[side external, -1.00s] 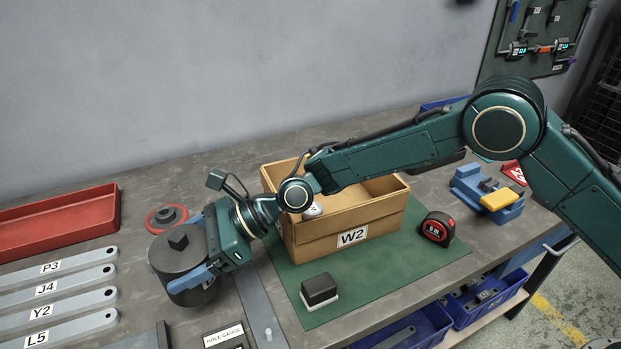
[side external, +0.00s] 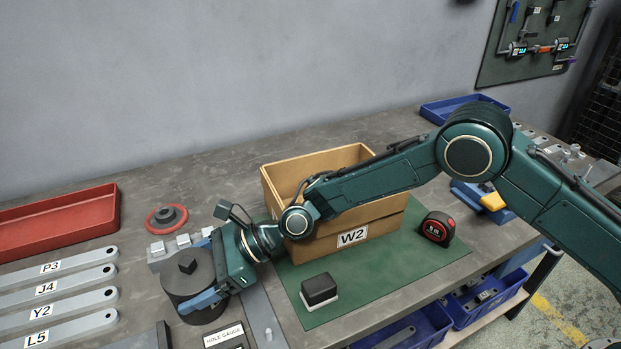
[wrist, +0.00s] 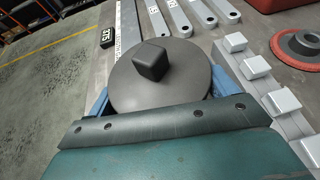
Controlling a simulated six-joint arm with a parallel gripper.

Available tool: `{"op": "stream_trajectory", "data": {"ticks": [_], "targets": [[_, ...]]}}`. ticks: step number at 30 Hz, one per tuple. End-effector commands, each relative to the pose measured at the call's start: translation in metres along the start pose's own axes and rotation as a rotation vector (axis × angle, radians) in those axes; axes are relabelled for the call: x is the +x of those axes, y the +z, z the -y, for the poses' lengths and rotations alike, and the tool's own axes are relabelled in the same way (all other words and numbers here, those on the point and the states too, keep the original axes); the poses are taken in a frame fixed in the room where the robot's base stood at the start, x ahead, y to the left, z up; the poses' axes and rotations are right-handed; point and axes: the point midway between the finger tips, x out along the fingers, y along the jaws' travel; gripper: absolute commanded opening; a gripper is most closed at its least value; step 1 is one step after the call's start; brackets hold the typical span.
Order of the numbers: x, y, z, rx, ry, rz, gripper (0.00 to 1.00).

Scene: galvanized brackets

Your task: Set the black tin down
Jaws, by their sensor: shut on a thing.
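The black tin (side external: 189,271) is a dark round can with a small block-shaped knob on its lid. My gripper (side external: 205,300) is shut on the tin, with a blue finger on either side of it. The tin is upright at the left of the side view, low over the bench or touching it; I cannot tell which. In the wrist view the tin (wrist: 160,82) fills the middle between my blue fingers, seen from above its lid.
Labelled grey brackets (side external: 60,289) lie to the left. A fixture with pale square blocks (side external: 183,241) and a red-rimmed disc (side external: 166,218) are behind the tin. The hole gauge plate (side external: 224,337) is close in front. A cardboard box W2 (side external: 352,237) stands right on a green mat (side external: 385,268).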

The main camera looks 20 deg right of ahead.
Motion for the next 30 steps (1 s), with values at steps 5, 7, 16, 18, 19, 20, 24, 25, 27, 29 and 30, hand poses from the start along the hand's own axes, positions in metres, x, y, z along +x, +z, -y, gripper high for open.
{"op": "stream_trajectory", "data": {"ticks": [5, 7, 16, 18, 19, 20, 24, 25, 27, 29, 30], "targets": [[0.0, 0.001, 0.0, -0.001, 0.0, 0.002, 0.55], [0.0, 0.0, 0.0, -0.001, 0.0, 0.002, 0.55], [0.001, -0.002, 0.0, 0.0, 0.0, 0.0, 1.0], [0.001, -0.002, 0.0, 0.0, 0.0, 0.0, 1.0], [0.001, -0.002, 0.0, 0.0, 0.0, 0.0, 1.0], [0.001, -0.001, 0.0, -0.001, 0.0, 0.0, 1.0], [-0.002, 0.001, 0.0, 0.0, -0.001, 0.0, 1.0], [-0.004, 0.001, 0.001, 0.0, -0.001, 0.0, 1.0], [-0.008, 0.0, 0.001, 0.001, -0.001, 0.0, 1.0], [-0.013, 0.001, 0.001, 0.0, -0.002, 0.0, 1.0], [-0.017, 0.001, 0.001, 0.0, -0.002, 0.0, 1.0]]}}
